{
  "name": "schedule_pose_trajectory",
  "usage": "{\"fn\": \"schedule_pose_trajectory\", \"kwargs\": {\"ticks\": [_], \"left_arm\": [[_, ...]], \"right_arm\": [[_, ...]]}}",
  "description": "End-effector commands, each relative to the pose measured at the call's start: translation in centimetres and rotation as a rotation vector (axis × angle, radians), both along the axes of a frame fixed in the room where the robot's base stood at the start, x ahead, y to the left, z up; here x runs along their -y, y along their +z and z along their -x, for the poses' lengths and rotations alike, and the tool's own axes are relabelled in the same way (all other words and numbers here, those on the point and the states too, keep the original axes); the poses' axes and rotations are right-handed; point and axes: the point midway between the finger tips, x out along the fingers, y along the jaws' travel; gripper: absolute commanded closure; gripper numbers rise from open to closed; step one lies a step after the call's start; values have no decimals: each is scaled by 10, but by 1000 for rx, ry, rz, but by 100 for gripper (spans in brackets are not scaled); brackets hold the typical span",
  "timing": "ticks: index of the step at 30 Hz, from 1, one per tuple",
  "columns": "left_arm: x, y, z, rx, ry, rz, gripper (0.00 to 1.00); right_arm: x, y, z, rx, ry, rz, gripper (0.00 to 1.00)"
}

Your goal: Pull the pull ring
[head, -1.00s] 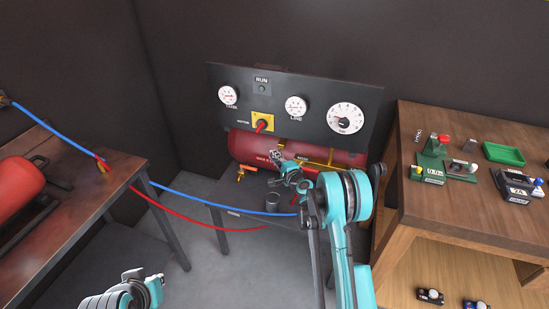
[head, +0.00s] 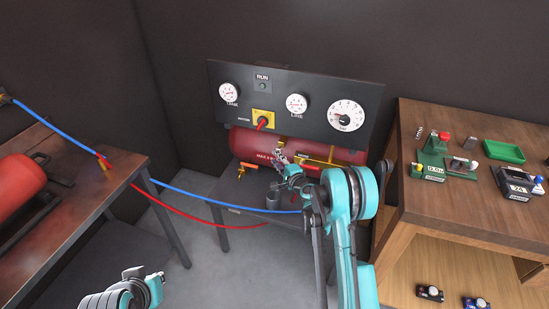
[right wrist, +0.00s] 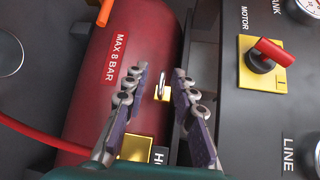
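The pull ring (right wrist: 153,80) is a small silver loop on a brass fitting (right wrist: 162,93) at the top of the red tank, in the right wrist view. My right gripper (right wrist: 162,76) is open, with one finger on each side of the ring. I cannot tell whether either finger touches it. In the head view my right gripper (head: 280,157) is in front of the tank (head: 248,145), and the ring is too small to make out. My left gripper (head: 143,278) is at the lower left, away from the tank, and its opening is unclear.
A black gauge panel (head: 310,85) with a red motor switch (right wrist: 262,62) stands behind the tank. Red and blue hoses (head: 190,213) cross the left. A wooden bench (head: 450,200) stands at right.

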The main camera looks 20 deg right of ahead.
Motion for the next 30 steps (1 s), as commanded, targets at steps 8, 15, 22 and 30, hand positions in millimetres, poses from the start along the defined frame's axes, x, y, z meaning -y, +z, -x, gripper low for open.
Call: {"fn": "schedule_pose_trajectory", "kwargs": {"ticks": [8, 15, 22, 30], "left_arm": [[0, 0, 0, 0, 0, 0, 100], [0, 0, 0, 0, 0, 0, 100], [0, 0, 0, 0, 0, 0, 100], [0, 0, 0, 0, 0, 0, 100]], "right_arm": [[13, 9, 61, 0, -2, -1, 74], [19, 13, 90, 0, -1, -1, 74], [19, 13, 94, 0, 0, -1, 74], [19, 13, 94, 0, 0, -1, 74]]}}
